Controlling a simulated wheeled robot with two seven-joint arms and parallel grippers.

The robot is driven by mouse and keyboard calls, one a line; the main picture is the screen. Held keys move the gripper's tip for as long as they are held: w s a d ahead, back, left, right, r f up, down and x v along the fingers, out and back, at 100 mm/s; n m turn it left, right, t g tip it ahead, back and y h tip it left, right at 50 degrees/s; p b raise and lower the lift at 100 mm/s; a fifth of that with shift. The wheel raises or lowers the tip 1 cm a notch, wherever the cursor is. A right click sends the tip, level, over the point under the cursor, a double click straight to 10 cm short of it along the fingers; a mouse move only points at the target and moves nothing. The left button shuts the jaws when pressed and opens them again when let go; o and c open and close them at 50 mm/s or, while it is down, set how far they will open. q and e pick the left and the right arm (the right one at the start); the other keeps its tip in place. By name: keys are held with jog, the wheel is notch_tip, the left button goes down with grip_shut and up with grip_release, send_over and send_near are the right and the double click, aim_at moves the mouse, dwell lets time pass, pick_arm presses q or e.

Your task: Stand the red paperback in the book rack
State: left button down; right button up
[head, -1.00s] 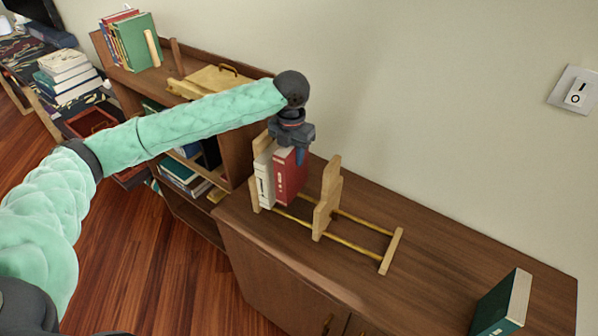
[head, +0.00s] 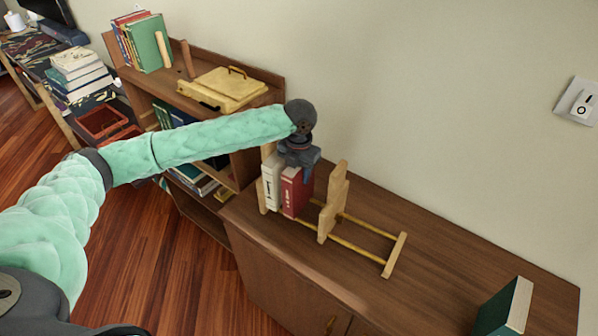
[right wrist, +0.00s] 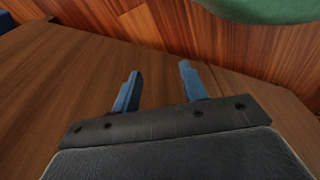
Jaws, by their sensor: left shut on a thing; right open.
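The red paperback (head: 293,194) stands upright in the wooden book rack (head: 334,203), beside a white book (head: 271,182) on its left. My left gripper (head: 303,172) comes down from above and is shut on the red paperback near its top. The rack's left end is partly hidden by my arm and the books. Whether the paperback's bottom rests on the rack rails cannot be told. My right gripper (right wrist: 156,88) shows in the right wrist view, open and empty, above a wooden surface.
The rack stands on a low wooden cabinet (head: 440,262). A dark green book (head: 503,308) stands at its right end. A bookshelf (head: 181,98) with books and a yellow case (head: 222,88) stands to the left. The cabinet top between rack and green book is clear.

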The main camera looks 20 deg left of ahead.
pick_arm(q)
jog(key=c, duration=1)
grip_release()
pick_arm(e)
jog(key=shift+d, duration=0.1)
pick_arm(q)
jog(key=shift+r, duration=0.15)
jog(key=shift+r+b, duration=0.3)
notch_tip(320, 180, up, 10)
jog(key=b, duration=0.3)
jog(key=shift+r+b, duration=0.1)
jog(key=shift+b, duration=0.25)
jog(key=shift+r, duration=0.6)
pick_arm(e)
jog(key=w+a+r, duration=0.2)
jog(key=a+r, duration=0.1)
jog(key=r, duration=0.6)
jog(key=shift+w+r+g, duration=0.3)
jog(key=shift+r, duration=0.05)
pick_arm(q)
jog(key=shift+f, duration=0.1)
pick_arm(e)
jog(key=shift+a, duration=0.1)
